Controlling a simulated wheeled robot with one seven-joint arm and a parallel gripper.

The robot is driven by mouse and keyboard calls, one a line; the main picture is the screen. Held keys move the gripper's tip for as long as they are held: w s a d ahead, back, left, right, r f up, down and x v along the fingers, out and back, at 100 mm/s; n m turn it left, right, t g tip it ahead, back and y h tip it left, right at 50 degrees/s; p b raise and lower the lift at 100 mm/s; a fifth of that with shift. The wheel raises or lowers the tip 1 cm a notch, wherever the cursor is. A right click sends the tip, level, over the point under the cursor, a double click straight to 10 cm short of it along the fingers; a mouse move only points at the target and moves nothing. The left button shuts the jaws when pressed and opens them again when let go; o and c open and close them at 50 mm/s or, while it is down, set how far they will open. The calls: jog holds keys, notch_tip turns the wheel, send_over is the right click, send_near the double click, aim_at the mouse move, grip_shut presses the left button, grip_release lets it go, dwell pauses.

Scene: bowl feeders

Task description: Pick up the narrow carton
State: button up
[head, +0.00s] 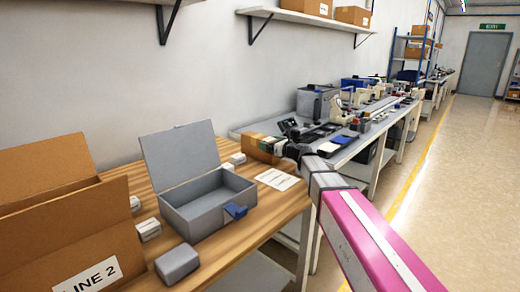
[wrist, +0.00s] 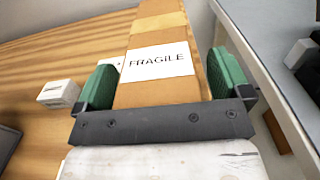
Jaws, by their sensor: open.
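The narrow carton (wrist: 160,92) is brown with a white FRAGILE label and a paler tape band. It fills the space between my gripper's two green fingers in the wrist view. My gripper (wrist: 164,75) is open, with one finger on each side of the carton, close to its sides. I cannot tell whether either finger touches. In the head view the carton (head: 258,146) stands on the wooden table near its far right corner. My gripper (head: 281,147) is at its right end, partly hidden by my arm.
A grey box (head: 190,213) with its lid open and a large LINE 2 cardboard box (head: 85,245) stand on the wooden table (head: 262,213). A small white box (wrist: 59,93) lies left of my gripper. A white sheet (head: 278,180) lies nearby. A cluttered bench (head: 345,153) adjoins behind.

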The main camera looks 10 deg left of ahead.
jog(key=shift+c, duration=0.4)
jog(key=c, duration=1.2)
jog(key=shift+r, duration=0.1)
jog(key=shift+c, duration=0.2)
